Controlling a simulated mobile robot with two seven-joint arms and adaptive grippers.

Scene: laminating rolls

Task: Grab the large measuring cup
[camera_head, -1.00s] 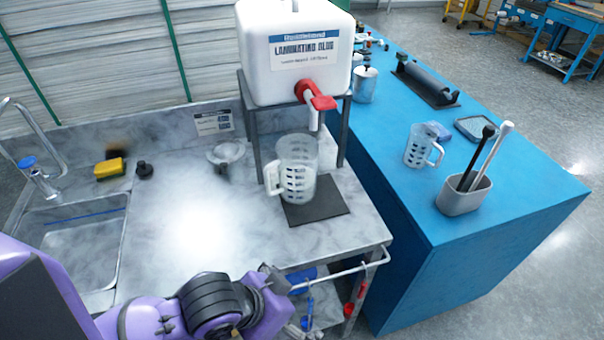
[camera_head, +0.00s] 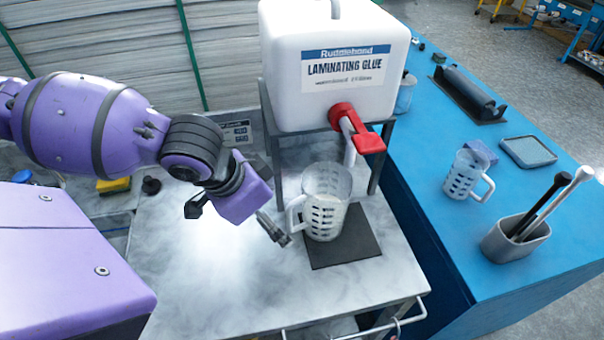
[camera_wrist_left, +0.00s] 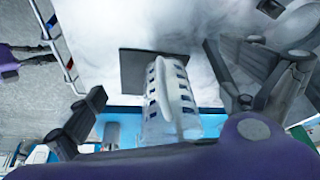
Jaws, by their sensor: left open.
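The large measuring cup (camera_head: 326,205), clear with dark markings, stands upright on a dark square mat (camera_head: 345,252) under the red tap of the glue container. Its handle points left, toward my left gripper (camera_head: 240,222). That gripper is open and empty, left of the cup, with one finger close to the handle; contact cannot be told. In the left wrist view the cup (camera_wrist_left: 171,105) shows between the spread fingers, handle facing the camera. A smaller measuring cup (camera_head: 466,176) stands on the blue table to the right. My right gripper is not in view.
The white laminating glue container (camera_head: 335,75) sits on a grey metal stand (camera_head: 270,130) around the back of the cup. A grey holder (camera_head: 515,242) with two tools is on the blue table (camera_head: 475,270). The counter (camera_head: 240,300) in front is clear.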

